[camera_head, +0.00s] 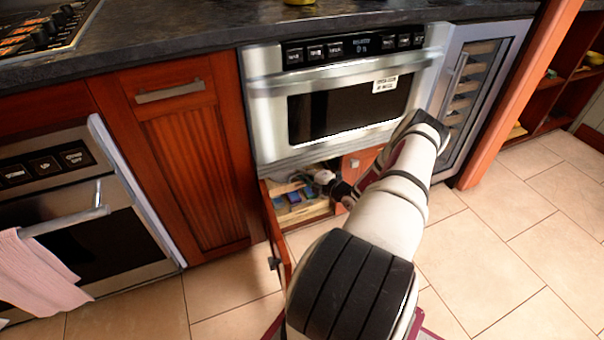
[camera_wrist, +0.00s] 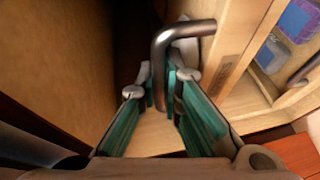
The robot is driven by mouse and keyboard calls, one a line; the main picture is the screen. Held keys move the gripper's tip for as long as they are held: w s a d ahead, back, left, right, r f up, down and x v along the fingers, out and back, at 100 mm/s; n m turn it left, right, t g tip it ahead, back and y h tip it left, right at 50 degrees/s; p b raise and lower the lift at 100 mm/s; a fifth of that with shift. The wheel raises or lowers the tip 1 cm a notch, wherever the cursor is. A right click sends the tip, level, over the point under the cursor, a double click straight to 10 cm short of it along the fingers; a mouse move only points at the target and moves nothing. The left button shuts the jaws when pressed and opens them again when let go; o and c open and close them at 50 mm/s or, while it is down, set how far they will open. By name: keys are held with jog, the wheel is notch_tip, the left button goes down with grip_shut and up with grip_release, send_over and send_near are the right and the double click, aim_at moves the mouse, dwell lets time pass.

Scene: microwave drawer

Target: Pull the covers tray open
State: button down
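In the wrist view, a bent metal handle (camera_wrist: 183,33) is fixed to a pale wooden tray side (camera_wrist: 232,62), which I take to be the covers tray. The teal fingers of my gripper (camera_wrist: 161,84) lie on both sides of the handle and close in on it. In the head view, the cabinet under the microwave stands open and shows a wooden tray (camera_head: 305,213) with blue items (camera_head: 294,197) in it. My gripper (camera_head: 338,190) is at this opening, its fingertips hidden or too small to make out.
The microwave drawer (camera_head: 345,105) is directly above the opening. An open cabinet door (camera_head: 277,240) stands out at the left. A wine cooler (camera_head: 480,80) is on the right. Another metal handle (camera_wrist: 305,70) shows in the wrist view. The tiled floor (camera_head: 500,240) at the right is clear.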

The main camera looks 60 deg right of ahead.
jog(key=s+a+p, duration=0.2)
jog(key=s+a, duration=0.6)
jog(key=s, duration=0.5)
jog(key=s+a+p, duration=0.3)
jog(key=s+a, duration=0.4)
jog(key=s, duration=0.6)
jog(key=shift+a, duration=0.4)
jog(key=c, duration=2)
grip_release()
jog(key=v, duration=1.2)
jog(key=shift+a, duration=0.1)
